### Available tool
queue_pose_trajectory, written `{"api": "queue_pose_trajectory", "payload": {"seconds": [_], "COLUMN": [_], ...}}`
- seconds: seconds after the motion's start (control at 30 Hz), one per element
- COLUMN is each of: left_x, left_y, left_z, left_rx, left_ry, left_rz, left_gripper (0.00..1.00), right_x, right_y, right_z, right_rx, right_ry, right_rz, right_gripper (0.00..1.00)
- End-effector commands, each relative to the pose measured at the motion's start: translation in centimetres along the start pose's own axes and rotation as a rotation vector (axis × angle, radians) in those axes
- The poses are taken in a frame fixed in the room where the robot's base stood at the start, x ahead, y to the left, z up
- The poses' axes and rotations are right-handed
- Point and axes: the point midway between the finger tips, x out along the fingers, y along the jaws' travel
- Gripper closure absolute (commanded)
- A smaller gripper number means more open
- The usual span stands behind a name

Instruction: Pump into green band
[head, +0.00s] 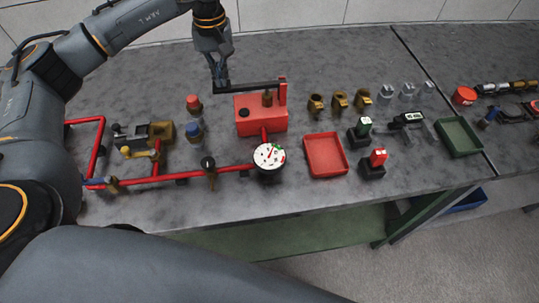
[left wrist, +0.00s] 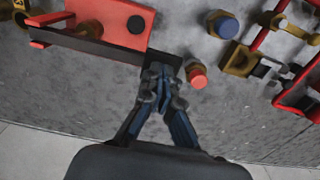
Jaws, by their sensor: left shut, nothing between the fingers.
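The red hand pump (head: 262,118) stands at the middle of the bench. Its dark lever (head: 250,86) runs left from a red upright post and looks about level. My left gripper (head: 220,84) is shut and empty, pointing down at the lever's free end. In the left wrist view the fingertips (left wrist: 160,70) overlap the lever (left wrist: 100,46) near its end; whether they touch it is unclear. The round pressure gauge (head: 269,156) has a white face with green and red marks. Its needle reading is too small to tell. My right gripper is out of view.
Red piping (head: 135,182) with a valve (head: 209,166) runs left of the gauge. Red-capped (head: 193,103) and blue-capped (head: 195,131) fittings stand near the pump. A red tray (head: 325,156), brass fittings (head: 340,99) and a green tray (head: 459,137) lie to the right.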

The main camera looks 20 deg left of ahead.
Motion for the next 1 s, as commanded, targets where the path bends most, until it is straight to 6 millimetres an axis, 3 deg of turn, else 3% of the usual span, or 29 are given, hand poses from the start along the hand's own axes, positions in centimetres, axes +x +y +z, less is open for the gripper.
{"api": "queue_pose_trajectory", "payload": {"seconds": [0.27,0.8,1.0], "left_x": [-0.3,-5.5,-6.1], "left_y": [0.0,0.0,0.0], "left_z": [0.0,0.0,0.0], "left_rx": [0.0,-0.001,-0.001], "left_ry": [0.001,0.002,0.001], "left_rz": [0.0,0.001,0.0], "left_gripper": [1.0,1.0,1.0], "right_x": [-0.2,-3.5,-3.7], "right_y": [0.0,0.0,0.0], "right_z": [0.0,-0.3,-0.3], "right_rx": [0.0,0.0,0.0], "right_ry": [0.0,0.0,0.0], "right_rz": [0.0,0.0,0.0], "right_gripper": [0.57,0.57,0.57]}}
